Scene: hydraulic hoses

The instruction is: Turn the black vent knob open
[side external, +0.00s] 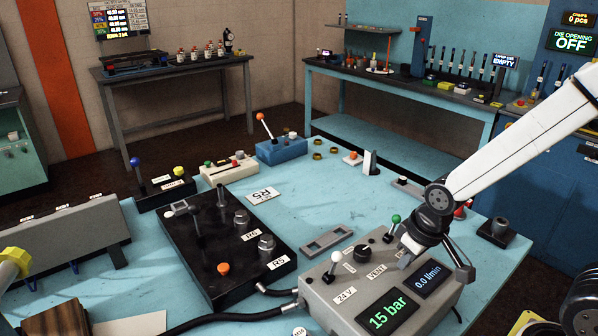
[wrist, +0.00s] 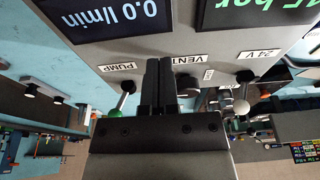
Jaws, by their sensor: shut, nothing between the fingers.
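The black vent knob (side external: 363,253) sits on top of the grey control box (side external: 345,312), behind its VENT label. In the wrist view the knob (wrist: 187,86) shows just right of my fingers, partly hidden by them, beside the VENT label (wrist: 188,59). Its exact pointing direction is not clear. My gripper (wrist: 159,62) is shut and empty, its two fingers side by side over the panel between the PUMP and VENT labels. In the side view my gripper (side external: 404,262) is right of the knob, over the box. I see no contact with the knob.
A green-balled lever (side external: 396,219) by PUMP and a white-balled lever (side external: 337,257) by 24 V flank the knob closely. The displays read 15 bar (side external: 389,310) and 0.0 l/min (side external: 430,279). A black hose block (side external: 180,253) stands left. The blue tabletop behind has free room.

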